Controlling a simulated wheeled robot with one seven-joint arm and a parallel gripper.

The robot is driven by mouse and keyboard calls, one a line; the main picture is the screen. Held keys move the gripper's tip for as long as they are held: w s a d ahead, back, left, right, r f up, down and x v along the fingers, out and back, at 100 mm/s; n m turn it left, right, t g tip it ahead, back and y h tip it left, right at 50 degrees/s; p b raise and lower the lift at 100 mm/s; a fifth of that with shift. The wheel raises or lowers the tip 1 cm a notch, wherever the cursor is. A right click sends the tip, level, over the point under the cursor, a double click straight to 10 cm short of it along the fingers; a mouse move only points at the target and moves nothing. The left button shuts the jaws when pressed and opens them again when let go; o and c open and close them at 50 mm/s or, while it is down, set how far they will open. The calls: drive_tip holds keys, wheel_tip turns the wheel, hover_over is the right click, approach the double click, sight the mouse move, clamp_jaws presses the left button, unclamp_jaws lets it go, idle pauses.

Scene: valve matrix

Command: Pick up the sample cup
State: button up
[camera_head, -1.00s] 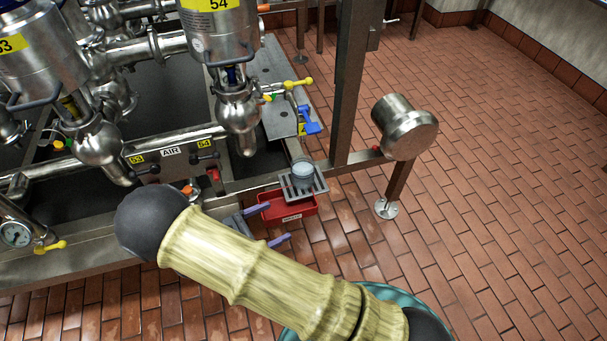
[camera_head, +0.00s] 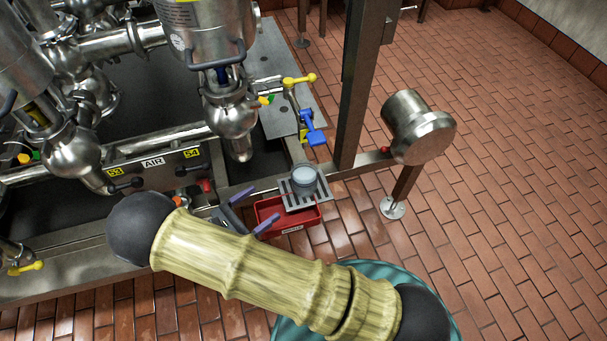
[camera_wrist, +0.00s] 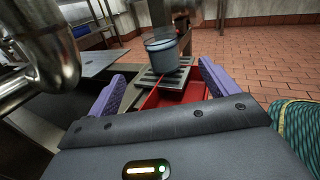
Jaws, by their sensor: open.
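The sample cup (camera_head: 306,177) is a small grey, see-through-looking cup. It stands upright on a slotted metal grate (camera_head: 297,198) beside the skid frame. In the wrist view the cup (camera_wrist: 161,52) is ahead of the jaws, near the middle and upper part of the picture. My gripper (camera_head: 259,207) has purple fingers and is open and empty. It is left of the cup in the head view. In the wrist view its fingers (camera_wrist: 160,90) are spread wide, with the cup beyond the tips and not touched.
A red tray (camera_head: 292,219) sits below the grate. A steel post (camera_head: 359,85) and a metal cylinder (camera_head: 422,135) stand to the right. A blue-handled valve (camera_head: 312,127) and a hanging steel valve body (camera_head: 232,110) are near. Tiled floor lies open at right.

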sight(295, 182)
drive_tip(key=b+x, duration=0.3)
drive_tip(key=x, duration=0.8)
drive_tip(key=shift+d+f+b, duration=0.1)
drive_tip(key=shift+d+b, duration=0.2)
drive_tip(key=shift+d, duration=0.05)
drive_tip(key=shift+w+d, duration=0.25)
drive_tip(key=b+x, duration=0.2)
drive_tip(key=x, duration=0.3)
drive_tip(key=shift+a+b, duration=0.1)
drive_tip(key=shift+b, duration=0.25)
drive_tip(key=shift+w+r, duration=0.15)
drive_tip(key=shift+r, duration=0.05)
